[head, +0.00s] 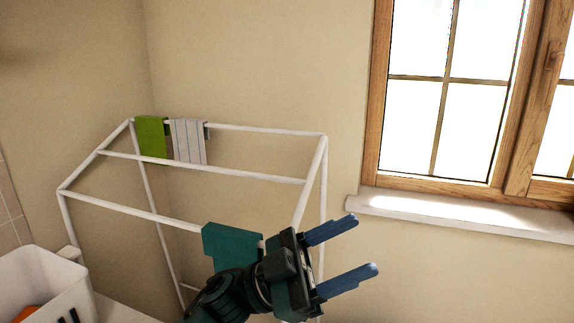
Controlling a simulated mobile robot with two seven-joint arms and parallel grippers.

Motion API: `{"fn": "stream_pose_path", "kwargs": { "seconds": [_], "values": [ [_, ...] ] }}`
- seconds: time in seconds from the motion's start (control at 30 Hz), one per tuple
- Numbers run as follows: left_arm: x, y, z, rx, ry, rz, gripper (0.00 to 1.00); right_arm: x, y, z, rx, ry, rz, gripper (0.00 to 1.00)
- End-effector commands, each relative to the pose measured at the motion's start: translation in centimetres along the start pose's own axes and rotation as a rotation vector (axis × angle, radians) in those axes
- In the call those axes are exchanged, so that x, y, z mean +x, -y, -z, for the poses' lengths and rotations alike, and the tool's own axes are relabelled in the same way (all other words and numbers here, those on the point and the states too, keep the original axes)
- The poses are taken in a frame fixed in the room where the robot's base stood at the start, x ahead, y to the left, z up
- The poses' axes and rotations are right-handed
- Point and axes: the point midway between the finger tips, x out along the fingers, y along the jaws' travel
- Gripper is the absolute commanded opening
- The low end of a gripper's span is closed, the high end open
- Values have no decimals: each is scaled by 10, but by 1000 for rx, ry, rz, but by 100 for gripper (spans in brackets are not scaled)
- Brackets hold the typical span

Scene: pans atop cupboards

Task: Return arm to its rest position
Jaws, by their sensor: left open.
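My left gripper (361,246) is at the lower middle of the head view, in front of the right end of a white drying rack (245,174). Its two blue fingers are spread apart, point right, and have nothing between them. Bare wall shows behind the fingertips. My left arm comes up from the bottom edge and hides part of the rack's near right corner. My right gripper is not in view.
A green cloth (151,137) and a striped cloth (188,142) hang on the rack's back rail. A teal cloth-like piece (232,244) is at the front rail, close beside my arm. A white bin (42,283) stands lower left. A windowsill (460,214) juts out at right.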

Motion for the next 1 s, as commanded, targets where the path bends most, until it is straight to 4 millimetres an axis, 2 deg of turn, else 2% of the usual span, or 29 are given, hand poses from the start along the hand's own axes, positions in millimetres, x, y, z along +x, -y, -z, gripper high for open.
{"fn": "stream_pose_path", "kwargs": {
  "seconds": [0.03, 0.17, 0.27, 0.33, 0.47, 0.5, 0.63, 0.7, 0.8, 0.9, 1.0],
  "values": [
    [-16, 5, -10, -13, 3, 130, 54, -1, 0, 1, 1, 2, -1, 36],
    [-67, 17, -38, -17, 82, 453, 54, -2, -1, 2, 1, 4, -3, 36],
    [-117, 14, -64, -36, 200, 678, 54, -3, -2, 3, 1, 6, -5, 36],
    [-156, 4, -84, -59, 312, 819, 54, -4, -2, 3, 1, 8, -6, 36],
    [-234, -38, -117, -124, 567, 1033, 54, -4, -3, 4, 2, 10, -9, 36],
    [-258, -56, -125, -150, 656, 1084, 54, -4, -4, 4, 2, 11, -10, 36],
    [-322, -120, -141, -245, 924, 1185, 54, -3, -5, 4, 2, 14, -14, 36],
    [-346, -151, -143, -293, 1042, 1207, 54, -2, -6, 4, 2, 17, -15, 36],
    [-369, -187, -143, -347, 1166, 1215, 54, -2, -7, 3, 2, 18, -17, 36],
    [-382, -207, -142, -380, 1237, 1213, 54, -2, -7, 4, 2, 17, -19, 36],
    [-386, -215, -141, -392, 1263, 1210, 54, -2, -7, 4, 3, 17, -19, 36]
  ]
}}
